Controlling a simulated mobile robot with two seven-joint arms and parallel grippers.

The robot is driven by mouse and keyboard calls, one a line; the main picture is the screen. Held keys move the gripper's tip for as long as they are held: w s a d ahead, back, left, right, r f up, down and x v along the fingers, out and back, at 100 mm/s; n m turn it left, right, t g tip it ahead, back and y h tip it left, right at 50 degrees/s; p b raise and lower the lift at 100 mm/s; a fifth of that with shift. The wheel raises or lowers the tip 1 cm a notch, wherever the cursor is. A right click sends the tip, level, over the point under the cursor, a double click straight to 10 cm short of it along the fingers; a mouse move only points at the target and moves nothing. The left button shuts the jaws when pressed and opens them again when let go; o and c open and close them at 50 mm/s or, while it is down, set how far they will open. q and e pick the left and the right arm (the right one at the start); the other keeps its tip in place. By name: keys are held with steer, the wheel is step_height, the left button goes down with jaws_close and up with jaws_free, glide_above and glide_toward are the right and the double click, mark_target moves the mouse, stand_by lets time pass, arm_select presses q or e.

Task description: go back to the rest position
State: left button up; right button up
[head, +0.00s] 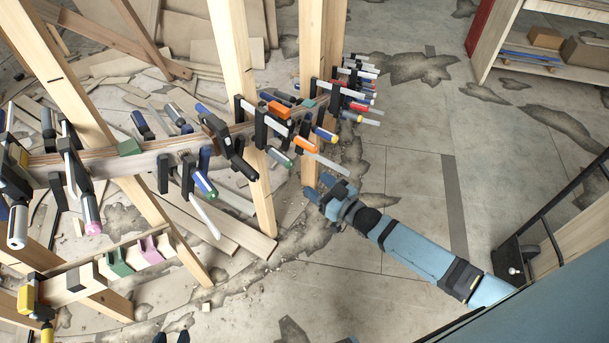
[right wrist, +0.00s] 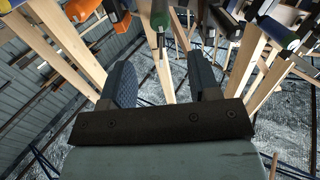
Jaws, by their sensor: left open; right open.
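My right gripper (head: 318,188) is at the end of the blue arm coming in from the lower right in the head view. It is below the clamped curved stringer (head: 150,157) and to the right of a wooden post. In the right wrist view its two fingers (right wrist: 162,82) stand apart with nothing held between them. A clamp with a green-marked handle (right wrist: 160,18) shows beyond the fingers, apparently apart from them. My left gripper (head: 171,338) shows only as two dark tips at the bottom edge of the head view. They are apart, with no object visible between them.
Several clamps (head: 280,112) with coloured handles stick out along the stringer. Upright wooden posts (head: 240,75) stand close to the right gripper. A lower rail with coloured blocks (head: 120,262) is at lower left. A shelf (head: 545,70) is at upper right. The middle floor is clear.

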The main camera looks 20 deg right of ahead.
steer(key=shift+v, duration=0.85)
steer(key=shift+s+a, duration=0.1)
steer(key=s+a+r+g+h+p, duration=0.1)
steer(key=s+a+g+h+p, duration=0.1)
steer(key=s, duration=0.8)
steer(key=s+a+r+m+g+h+p, duration=0.1)
steer(key=s+a+g+h+p, duration=0.1)
steer(key=s, duration=0.8)
steer(key=a+g+p, duration=0.1)
steer(key=p, duration=0.1)
steer(key=shift+s+a+r+m+p, duration=0.3)
steer(key=shift+s+a+r+p, duration=0.05)
steer(key=shift+s+p, duration=0.05)
